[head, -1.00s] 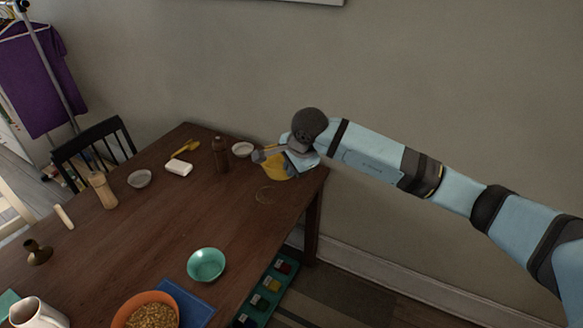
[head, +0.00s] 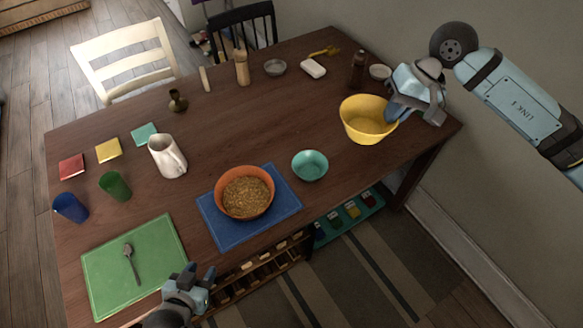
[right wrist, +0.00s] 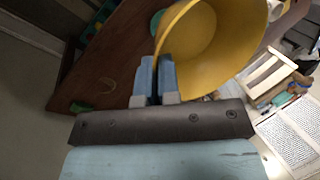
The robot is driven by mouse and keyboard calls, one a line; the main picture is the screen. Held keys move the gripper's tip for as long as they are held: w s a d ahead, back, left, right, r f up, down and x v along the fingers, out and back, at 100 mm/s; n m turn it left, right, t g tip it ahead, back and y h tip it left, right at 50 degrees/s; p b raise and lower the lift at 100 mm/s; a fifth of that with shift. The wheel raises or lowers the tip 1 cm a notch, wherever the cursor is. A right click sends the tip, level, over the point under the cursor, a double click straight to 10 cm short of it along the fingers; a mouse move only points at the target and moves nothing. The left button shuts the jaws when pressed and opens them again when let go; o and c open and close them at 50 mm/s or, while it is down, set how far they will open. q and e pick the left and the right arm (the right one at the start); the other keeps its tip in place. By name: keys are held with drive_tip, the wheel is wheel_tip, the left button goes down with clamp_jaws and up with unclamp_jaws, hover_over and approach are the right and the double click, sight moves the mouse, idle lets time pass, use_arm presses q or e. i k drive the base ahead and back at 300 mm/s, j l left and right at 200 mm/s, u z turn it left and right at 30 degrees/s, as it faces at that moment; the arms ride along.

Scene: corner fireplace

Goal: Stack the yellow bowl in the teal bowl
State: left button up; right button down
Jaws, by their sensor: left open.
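The yellow bowl (head: 365,136) is at the right end of the table in the head view. My right gripper (head: 393,112) is shut on its rim, on the bowl's right side. The right wrist view shows the two fingers (right wrist: 156,75) close together at the rim of the yellow bowl (right wrist: 205,45), which appears held above the table. The teal bowl (head: 310,166) stands upright and empty on the table, left of and nearer than the yellow bowl. My left gripper (head: 201,274) is open and empty at the table's near edge.
An orange bowl of cereal (head: 246,193) sits on a blue mat (head: 287,203) just left of the teal bowl. A brown bottle (head: 357,72) and a small white bowl (head: 380,72) stand behind the yellow bowl. The wood between the yellow and teal bowls is clear.

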sight(310, 170)
drive_tip(key=u, duration=1.5)
drive_tip(key=k+l+u, duration=0.1)
drive_tip(key=l+u, duration=0.15)
drive_tip(key=k+l+u, duration=0.25)
drive_tip(key=l, duration=0.15)
drive_tip(key=k+l, duration=0.15)
drive_tip(key=l, duration=0.2)
drive_tip(key=k+l, duration=0.15)
drive_tip(key=l, duration=0.2)
drive_tip(key=k+l, duration=0.15)
drive_tip(key=l, duration=0.2)
